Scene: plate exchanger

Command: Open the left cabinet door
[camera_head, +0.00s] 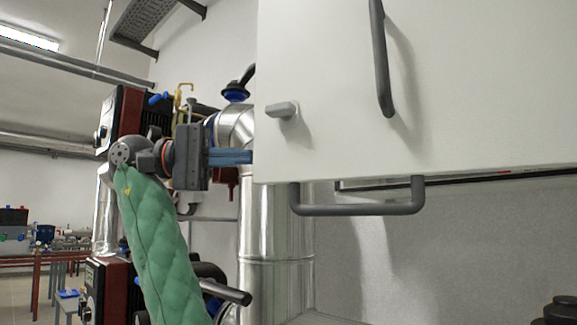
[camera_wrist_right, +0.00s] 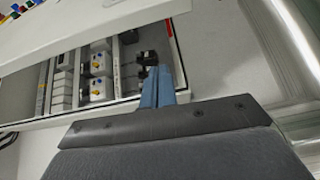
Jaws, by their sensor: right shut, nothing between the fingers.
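A white cabinet door (camera_head: 340,80) fills the upper right of the head view, with a dark vertical bar handle (camera_head: 382,60) and a small grey latch (camera_head: 282,110). My right gripper (camera_head: 244,157) is at the door's left edge, fingers pointing right; their tips meet the door's outline, and I cannot tell whether they touch it. In the wrist view the blue fingers (camera_wrist_right: 158,82) are together and empty, in front of the open cabinet interior (camera_wrist_right: 100,75). The white door (camera_wrist_right: 80,28) stands ajar above the opening there. My left gripper is not in view.
Another dark bar handle (camera_head: 358,208) shows below the door. A shiny metal pipe (camera_head: 275,240) runs vertically beside the cabinet, close to my right gripper. Dark red and black equipment (camera_head: 120,120) stands behind my arm. Breakers and terminals (camera_wrist_right: 98,65) line the cabinet's inside.

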